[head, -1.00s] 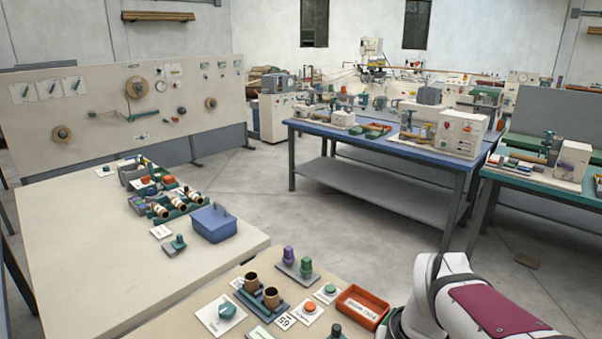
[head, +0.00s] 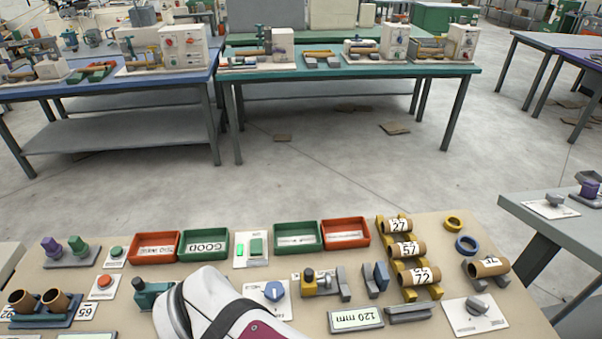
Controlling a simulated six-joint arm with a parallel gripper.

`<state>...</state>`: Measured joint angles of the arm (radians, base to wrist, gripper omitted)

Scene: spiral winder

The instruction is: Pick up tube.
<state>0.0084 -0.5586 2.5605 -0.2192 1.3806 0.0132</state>
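Several brown cardboard tubes are on the beige table. Three lie on a yellow rack at right: the back tube (head: 398,226) labelled 27, the middle tube (head: 407,249) labelled 57, and the front tube (head: 418,275) labelled 72. Another tube (head: 488,267) with a white label lies on a grey holder to their right. Two tubes stand tilted in a blue holder at far left, one left tube (head: 22,301) and one right tube (head: 55,300). My gripper is not in view; only a white and maroon part of my arm shows at the bottom.
Red trays (head: 155,246) and green trays (head: 204,243) line the table's back edge. A yellow-and-grey fixture (head: 320,283), a 120 mm display (head: 355,319) and a knob panel (head: 475,314) stand near the tubes. A yellow ring (head: 453,223) and blue ring (head: 466,245) lie behind right. Open floor lies beyond.

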